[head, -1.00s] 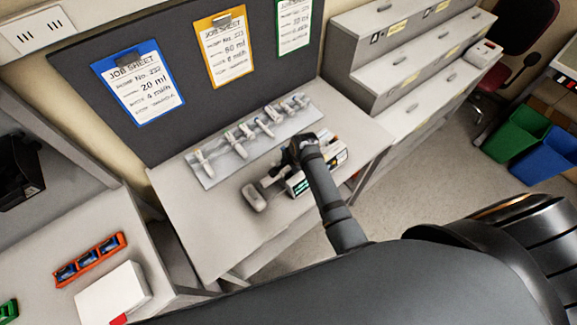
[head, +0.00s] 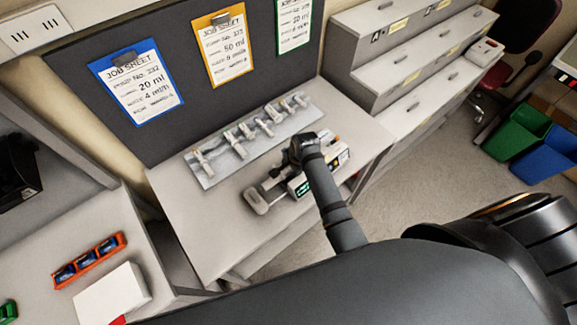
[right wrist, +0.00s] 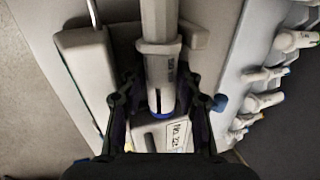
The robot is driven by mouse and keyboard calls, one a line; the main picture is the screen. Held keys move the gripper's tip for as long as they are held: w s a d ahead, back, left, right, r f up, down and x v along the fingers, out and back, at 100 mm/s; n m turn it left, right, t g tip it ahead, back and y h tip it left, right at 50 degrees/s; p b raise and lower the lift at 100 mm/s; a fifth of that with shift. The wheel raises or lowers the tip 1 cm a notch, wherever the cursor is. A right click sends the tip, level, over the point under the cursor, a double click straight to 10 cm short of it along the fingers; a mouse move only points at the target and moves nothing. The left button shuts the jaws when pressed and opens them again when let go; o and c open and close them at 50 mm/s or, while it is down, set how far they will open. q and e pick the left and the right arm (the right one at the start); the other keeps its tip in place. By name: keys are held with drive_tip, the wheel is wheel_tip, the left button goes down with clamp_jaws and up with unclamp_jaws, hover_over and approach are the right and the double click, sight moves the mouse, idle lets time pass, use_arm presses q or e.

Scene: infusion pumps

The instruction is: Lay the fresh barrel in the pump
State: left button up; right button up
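The fresh barrel (right wrist: 160,75) is pale, with printed marks, a wide collar and a blue band near its end. In the right wrist view it lies lengthwise between the fingers of my right gripper (right wrist: 160,92). The fingers are drawn in along both its sides. The pump (head: 299,187), with a green-lit screen, stands on the bench under my right gripper (head: 303,148). Its labelled body (right wrist: 158,137) shows below the barrel. My right arm hides part of the pump, so I cannot tell whether the barrel touches its bed. My left gripper is not in view.
A grey rack (head: 205,173) with several syringes lies just behind the pump. Job sheets (head: 137,85) hang on the dark board. Stepped drawers (head: 405,65) stand to the right. An orange tray (head: 89,259) and a white box (head: 112,292) are on the left table.

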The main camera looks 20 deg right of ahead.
drive_tip(key=shift+r, duration=0.8)
drive_tip(key=shift+w+r, duration=0.1)
drive_tip(key=shift+r, duration=0.45)
drive_tip(key=o, duration=0.6)
drive_tip(key=shift+c, duration=0.2)
drive_tip(key=shift+r, duration=3.55)
